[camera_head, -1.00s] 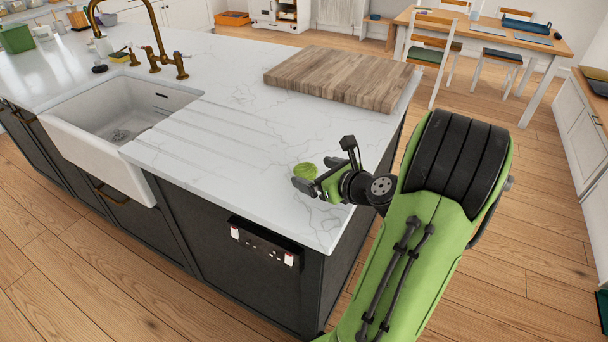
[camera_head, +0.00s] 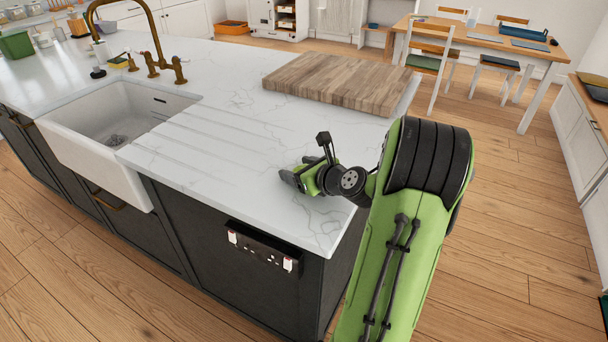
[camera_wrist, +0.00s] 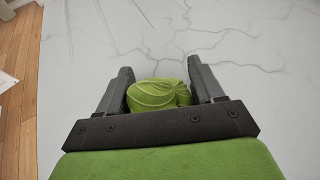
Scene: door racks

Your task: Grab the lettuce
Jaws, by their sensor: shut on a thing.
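The lettuce (camera_wrist: 158,93) is a round, leafy green head, seen in the wrist view between the two dark fingers of my gripper (camera_wrist: 158,88). The fingers are shut on it from both sides, and the gripper's front edge hides its near part. In the head view my gripper (camera_head: 291,178) is low over the marble worktop (camera_head: 225,150), near its front right corner. The lettuce is hidden there behind the gripper. I cannot tell whether the lettuce touches the worktop.
A wooden chopping board (camera_head: 340,82) lies at the back right of the worktop. A white sink (camera_head: 110,135) with a brass tap (camera_head: 155,45) is at the left. The worktop between them is clear. A dining table (camera_head: 490,40) with chairs stands behind.

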